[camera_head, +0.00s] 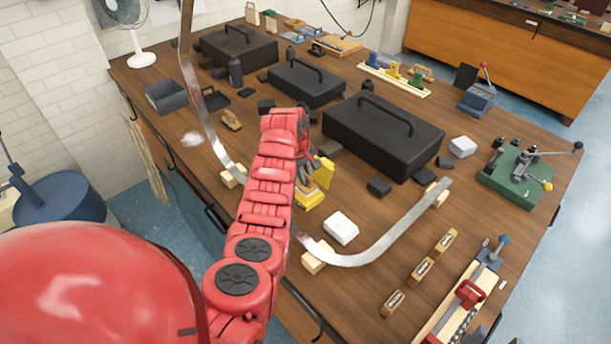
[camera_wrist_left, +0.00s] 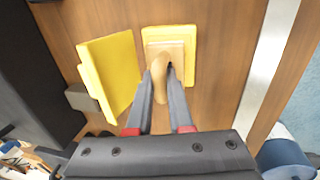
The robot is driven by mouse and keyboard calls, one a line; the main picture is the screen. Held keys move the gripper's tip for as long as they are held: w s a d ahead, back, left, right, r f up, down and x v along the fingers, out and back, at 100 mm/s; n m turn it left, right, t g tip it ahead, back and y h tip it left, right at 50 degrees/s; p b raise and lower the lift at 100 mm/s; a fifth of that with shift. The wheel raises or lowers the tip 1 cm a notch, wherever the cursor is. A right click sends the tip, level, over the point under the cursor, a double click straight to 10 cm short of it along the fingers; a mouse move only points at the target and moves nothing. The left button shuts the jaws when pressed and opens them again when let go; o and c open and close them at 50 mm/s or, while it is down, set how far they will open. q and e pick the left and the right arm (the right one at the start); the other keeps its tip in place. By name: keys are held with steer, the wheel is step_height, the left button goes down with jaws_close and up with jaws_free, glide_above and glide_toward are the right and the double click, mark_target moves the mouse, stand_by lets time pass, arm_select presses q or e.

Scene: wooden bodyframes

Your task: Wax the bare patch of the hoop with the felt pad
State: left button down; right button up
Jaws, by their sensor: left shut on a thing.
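My left gripper (camera_wrist_left: 160,75) is shut on the tan knob of the felt pad (camera_wrist_left: 173,50) in the left wrist view. The pad sits on or in a square yellow tin (camera_wrist_left: 189,65); I cannot tell whether it presses on the contents. A yellow lid (camera_wrist_left: 110,75) stands tilted to its left. The hoop (camera_head: 400,228) is a grey metal band curving across the bench on wooden blocks, partly hidden by my arm. Its bare patch cannot be picked out. My right gripper is not in view.
Black cases (camera_head: 382,135) with handles fill the bench's middle. A white block (camera_head: 341,228) lies inside the hoop's curve. A green-based tool (camera_head: 522,178) stands farther right.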

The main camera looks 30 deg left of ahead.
arm_select(q)
steer(key=shift+f+b, duration=0.4)
steer(key=shift+f, duration=0.15)
stand_by(1.5)
steer(key=shift+r, duration=0.1)
steer(key=shift+r+p, duration=0.5)
steer(key=shift+r, duration=3)
steer(key=shift+s+f, duration=0.1)
steer(key=shift+f, duration=0.05)
